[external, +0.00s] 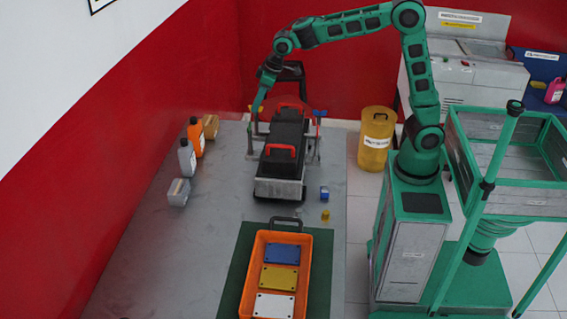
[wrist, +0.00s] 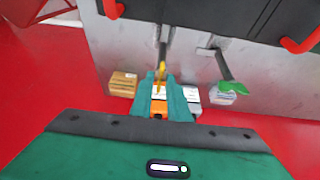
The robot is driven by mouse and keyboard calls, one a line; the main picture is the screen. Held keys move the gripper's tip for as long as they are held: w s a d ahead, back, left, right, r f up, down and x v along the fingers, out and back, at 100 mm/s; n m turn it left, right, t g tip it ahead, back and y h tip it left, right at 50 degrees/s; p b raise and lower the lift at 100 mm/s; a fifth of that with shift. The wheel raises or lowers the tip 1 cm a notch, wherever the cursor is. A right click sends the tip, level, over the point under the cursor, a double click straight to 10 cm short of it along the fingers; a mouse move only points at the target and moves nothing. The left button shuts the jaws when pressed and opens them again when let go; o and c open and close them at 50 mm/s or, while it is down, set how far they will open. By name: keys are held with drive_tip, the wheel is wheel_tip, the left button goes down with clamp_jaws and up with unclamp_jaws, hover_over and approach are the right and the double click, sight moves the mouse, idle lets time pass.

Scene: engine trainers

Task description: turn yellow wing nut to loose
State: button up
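The yellow wing nut (wrist: 161,71) sits at the end of a dark stud on the side of the engine trainer (external: 285,150). In the wrist view it shows at the tips of my gripper (wrist: 161,80), in line with the narrow gap between the two green fingers. Whether the fingers touch it cannot be told. In the external view my gripper (external: 257,104) reaches down at the trainer's left side and largely hides the nut. A green wing nut (wrist: 233,89) is on a neighbouring stud, to the right in the wrist view and clear of the fingers.
Blue (external: 320,113) and red (external: 322,121) wing nuts are on the trainer's right side. An orange bottle (external: 196,138), a grey bottle (external: 187,158) and boxes stand to the left. An orange tray (external: 245,285) is in front. The grey table (external: 180,250) is bare at front left.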

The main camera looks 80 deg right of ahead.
clamp_jaws()
drive_tip(key=n, duration=0.1)
drive_tip(key=n+y, duration=0.1)
drive_tip(key=n, duration=0.2)
drive_tip(key=shift+d+n+y, duration=0.25)
drive_tip(key=shift+n+y, duration=0.15)
drive_tip(key=n, duration=0.2)
drive_tip(key=n+g+y, duration=0.1)
drive_tip(key=n, duration=0.2)
drive_tip(key=shift+w+d+g+y, duration=0.15)
drive_tip(key=shift+g+y, duration=0.15)
drive_tip(key=shift+w+n+g+y, duration=0.25)
drive_tip(key=shift+n+g, duration=0.45)
drive_tip(key=shift+n, duration=1.35)
drive_tip(key=shift+n+g+y, duration=0.35)
drive_tip(key=shift+n+g, duration=0.35)
drive_tip(key=shift+n, duration=1.35)
drive_tip(key=o, duration=0.5)
unclamp_jaws()
